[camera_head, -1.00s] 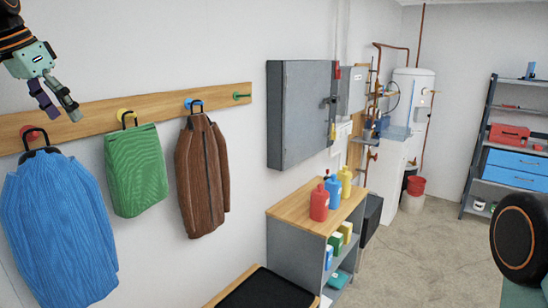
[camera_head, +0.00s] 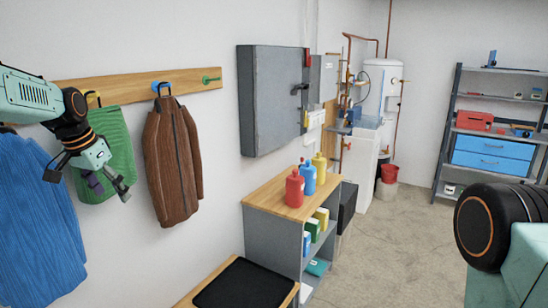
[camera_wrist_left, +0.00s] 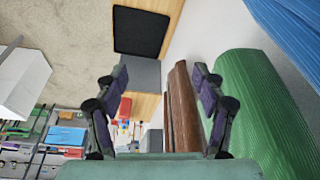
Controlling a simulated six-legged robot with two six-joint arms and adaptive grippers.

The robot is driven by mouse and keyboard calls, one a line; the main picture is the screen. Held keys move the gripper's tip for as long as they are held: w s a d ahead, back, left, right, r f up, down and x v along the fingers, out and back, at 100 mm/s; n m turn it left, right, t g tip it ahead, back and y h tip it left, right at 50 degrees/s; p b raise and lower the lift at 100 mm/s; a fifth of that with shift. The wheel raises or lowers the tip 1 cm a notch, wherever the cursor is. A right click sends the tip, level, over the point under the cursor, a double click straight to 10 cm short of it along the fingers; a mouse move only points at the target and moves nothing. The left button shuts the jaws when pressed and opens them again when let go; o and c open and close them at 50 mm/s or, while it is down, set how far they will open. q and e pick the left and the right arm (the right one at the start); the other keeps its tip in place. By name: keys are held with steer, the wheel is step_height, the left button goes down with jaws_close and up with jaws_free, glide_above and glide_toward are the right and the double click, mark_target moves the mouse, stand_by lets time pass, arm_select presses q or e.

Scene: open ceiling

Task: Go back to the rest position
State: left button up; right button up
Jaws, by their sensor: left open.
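My left gripper (camera_head: 112,192) is open and empty in the head view, in front of the green garment (camera_head: 120,150) that hangs on the wall rail. It also shows in the left wrist view (camera_wrist_left: 160,75), its two fingers spread apart with nothing between them. My right arm (camera_head: 490,225) shows at the right edge of the head view, with a black round joint and a pale green link. Its gripper is out of view.
A blue garment (camera_head: 40,220) and a brown jacket (camera_head: 172,165) hang beside the green one from the wooden rail (camera_head: 138,86). A grey cabinet (camera_head: 270,100) juts from the wall. A low shelf (camera_head: 270,235) holds bottles. Floor (camera_head: 400,240) is clear at right.

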arm_select(q)
steer(key=s+d+f+g+b, duration=0.1)
steer(key=s+d+f+b, duration=0.3)
steer(key=f, duration=0.9)
steer(key=s+d+f+n+b, duration=0.15)
steer(key=s+d+f, duration=0.45)
steer(key=f, duration=0.7)
steer(key=s+d+f+g+b, duration=0.1)
steer(key=s+d+f+b, duration=0.35)
steer(key=f, duration=0.95)
steer(key=s+d+f+b, duration=0.2)
steer(key=s+f, duration=0.3)
steer(key=s, duration=0.5)
steer(key=s+d+f+n+g+b, duration=0.1)
steer(key=s+f+b, duration=0.2)
steer(key=s, duration=0.7)
steer(key=s+d+f+b, duration=0.2)
steer(key=s+f+b, duration=0.1)
steer(key=s+f, duration=0.4)
steer(key=s, duration=0.3)
steer(key=shift+s+d+g+y, duration=0.25)
steer(key=shift+d+g+y, duration=0.05)
steer(key=shift+d, duration=0.05)
steer(key=shift+n, duration=0.25)
